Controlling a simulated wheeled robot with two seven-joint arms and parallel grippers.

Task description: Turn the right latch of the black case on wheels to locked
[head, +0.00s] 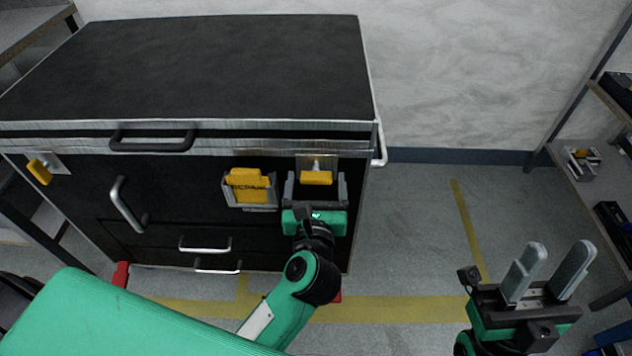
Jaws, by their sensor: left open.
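The black case on wheels (200,70) stands against the wall with its front towards me. Its right latch (316,178) has a yellow handle lying level under a metal plate. Its left latch (40,172) is yellow too and sits slanted at the far left of the front. My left gripper (316,190) is open in front of the right latch, one finger on each side of the yellow handle. I cannot tell whether the fingers touch it. My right gripper (560,252) is open and empty, well to the right of the case.
Handles (126,205) stick out from the case front. A shelf (590,180) stands at the right. The floor (420,235) between case and shelf is clear.

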